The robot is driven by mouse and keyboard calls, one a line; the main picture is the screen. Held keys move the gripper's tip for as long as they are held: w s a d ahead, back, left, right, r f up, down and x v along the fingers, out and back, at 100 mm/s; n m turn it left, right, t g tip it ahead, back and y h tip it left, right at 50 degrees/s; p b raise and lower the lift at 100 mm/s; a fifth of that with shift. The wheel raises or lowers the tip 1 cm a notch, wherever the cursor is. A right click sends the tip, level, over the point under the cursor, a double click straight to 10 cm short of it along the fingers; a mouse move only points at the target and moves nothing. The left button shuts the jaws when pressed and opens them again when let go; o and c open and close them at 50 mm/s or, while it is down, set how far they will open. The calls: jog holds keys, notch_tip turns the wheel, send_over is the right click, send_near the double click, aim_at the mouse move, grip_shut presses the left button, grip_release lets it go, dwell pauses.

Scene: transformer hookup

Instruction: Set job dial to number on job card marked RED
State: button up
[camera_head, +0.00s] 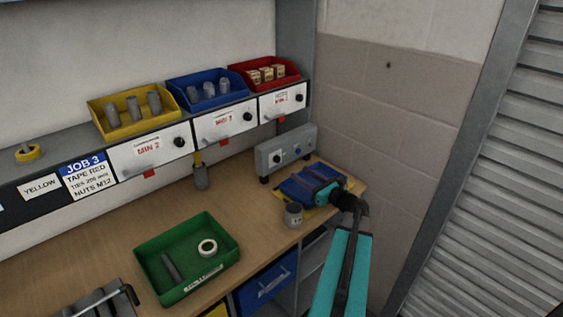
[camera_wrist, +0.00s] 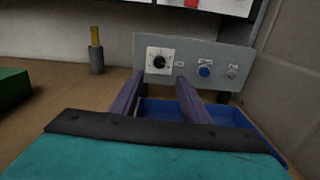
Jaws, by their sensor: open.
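The job card (camera_head: 85,176) hangs on the shelf front at the left in the head view. It has a blue header reading JOB 3, with TAPE RED below. The job dial (camera_wrist: 160,61) is a black knob on a white plate, at the left of the grey control box (camera_head: 285,152). The dial also shows in the head view (camera_head: 277,158); its setting is too small to read. My gripper (camera_wrist: 160,80) is open and empty in front of the box, its two fingers on either side of the dial in the wrist view. Whether they reach it I cannot tell.
A blue knob (camera_wrist: 205,71) and a grey knob (camera_wrist: 231,72) sit right of the dial. A blue tray (camera_wrist: 229,113) lies below my fingers. A grey cup (camera_head: 293,214) and a green tray (camera_head: 226,229) stand on the bench. A wall (camera_head: 385,130) rises close at right.

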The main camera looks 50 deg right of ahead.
aim_at(279, 159)
jog(key=w+p, duration=0.1)
jog(key=w, duration=0.3)
jog(key=w+p, duration=0.2)
jog(key=w, duration=0.2)
jog(key=w+p, duration=0.1)
jog(key=w, duration=0.3)
jog(key=shift+w+d, duration=0.15)
jog(key=shift+d, duration=0.25)
jog(key=shift+c, duration=0.5)
jog(key=c, duration=0.9)
